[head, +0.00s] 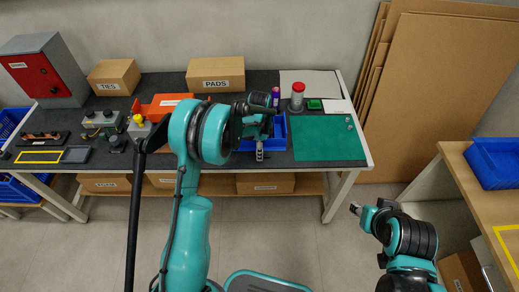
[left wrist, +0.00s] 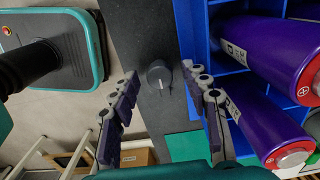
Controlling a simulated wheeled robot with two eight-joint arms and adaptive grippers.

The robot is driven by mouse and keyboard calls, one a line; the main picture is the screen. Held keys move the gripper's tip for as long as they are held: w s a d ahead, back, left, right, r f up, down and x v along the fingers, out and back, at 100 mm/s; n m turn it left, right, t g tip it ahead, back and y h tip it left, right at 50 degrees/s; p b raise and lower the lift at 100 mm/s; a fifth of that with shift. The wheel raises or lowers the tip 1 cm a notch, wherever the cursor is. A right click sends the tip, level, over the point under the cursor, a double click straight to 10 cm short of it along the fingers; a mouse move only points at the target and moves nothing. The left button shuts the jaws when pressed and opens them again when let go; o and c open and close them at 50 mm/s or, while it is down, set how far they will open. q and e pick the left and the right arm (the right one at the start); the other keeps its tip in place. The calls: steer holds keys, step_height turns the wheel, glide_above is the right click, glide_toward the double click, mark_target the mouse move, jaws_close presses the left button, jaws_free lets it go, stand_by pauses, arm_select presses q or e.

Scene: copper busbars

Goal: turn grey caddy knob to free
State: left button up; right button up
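The grey caddy knob (left wrist: 159,75) is a small round dark knob with a light index mark. It sits on a dark strip beside the blue caddy (left wrist: 213,40). In the head view my left gripper (head: 260,152) points down at the front of the blue caddy (head: 277,131), and the knob is not discernible there. My right gripper (head: 356,208) is away from the bench, and its opening is unclear.
Boxes marked PADS (head: 216,72) and TIES (head: 114,76) stand at the back. A side table (head: 455,158) with a blue bin (head: 497,163) is at right.

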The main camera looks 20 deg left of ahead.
arm_select(q)
steer(key=shift+r, duration=0.1)
step_height(320, 180, up, 12)
stand_by(0.5)
stand_by(0.4)
steer(key=s+r+n+t, duration=0.3)
steer(key=s+r+n, duration=0.5)
steer(key=s, duration=0.4)
steer(key=s+n+t, duration=0.4)
steer(key=s+n, duration=0.2)
steer(key=s, duration=0.8)
steer(key=shift+a+f+n, duration=0.15)
steer(key=shift+f+n, duration=0.1)
steer(key=shift+n, duration=0.15)
